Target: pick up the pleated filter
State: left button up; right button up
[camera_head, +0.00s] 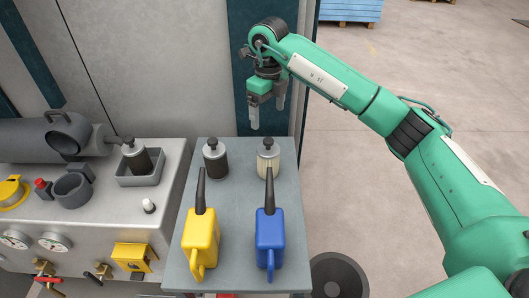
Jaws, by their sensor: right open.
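The pleated filter (268,160) has a cream ribbed body and a grey cap with a dark knob. It stands upright on the right part of the grey table (238,205), behind the blue can. My right gripper (267,117) comes in from the right on the green arm. Its two fingers point down, apart and with nothing between them. It shows above the filter in the picture and does not appear to touch it. My left gripper is out of view.
A dark-bodied filter (216,165) stands left of the pleated one. A yellow can (200,238) and a blue can (270,238) with tall spouts stand in front. Another dark filter (137,158) sits in a grey tray (139,181) on the left bench. A panelled wall rises behind.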

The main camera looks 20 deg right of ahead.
aim_at(268, 140)
jog(key=f, duration=0.2)
jog(key=f+p, duration=0.1)
jog(key=f, duration=0.1)
jog(key=f+p, duration=0.1)
jog(key=f, duration=0.1)
jog(key=shift+s+f, duration=0.3)
jog(key=shift+f, duration=0.45)
jog(key=shift+f+p, duration=0.95)
jog(key=shift+p, duration=0.05)
notch_tip(268, 140, down, 3)
jog(key=shift+f+p, duration=0.1)
jog(key=shift+p, duration=0.4)
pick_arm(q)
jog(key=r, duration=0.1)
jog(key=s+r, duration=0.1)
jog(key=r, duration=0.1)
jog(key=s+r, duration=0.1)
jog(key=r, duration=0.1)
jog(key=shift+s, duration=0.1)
pick_arm(e)
jog(key=c, duration=1.5)
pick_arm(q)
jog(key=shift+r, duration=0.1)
